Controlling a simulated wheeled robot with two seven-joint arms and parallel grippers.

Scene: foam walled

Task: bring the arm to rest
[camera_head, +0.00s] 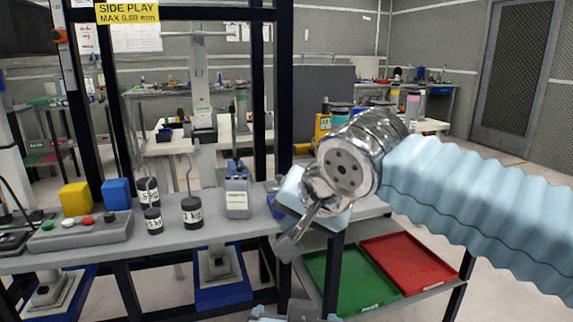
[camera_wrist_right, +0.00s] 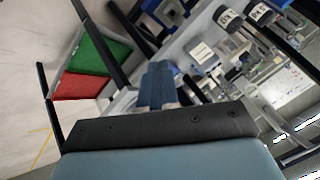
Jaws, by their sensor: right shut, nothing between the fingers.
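My right arm comes in from the right in the head view, in a pale blue ribbed sleeve with a shiny metal wrist. My right gripper (camera_head: 287,247) is shut and empty. Its fingers point down and left, in front of the bench's right part, seemingly above the trays. In the right wrist view its blue finger (camera_wrist_right: 158,86) stands beyond a dark bar, with nothing held. A small grey and pale blue part of mine shows at the bottom edge of the head view. It may be my left gripper, but its fingers cannot be made out.
A grey bench (camera_head: 172,238) with a black frame carries black weights (camera_head: 192,212), a grey device (camera_head: 237,198), a yellow block (camera_head: 76,198) and a button box (camera_head: 80,232). Green (camera_head: 345,278) and red (camera_head: 408,263) trays lie on a lower shelf. Open floor lies at the right.

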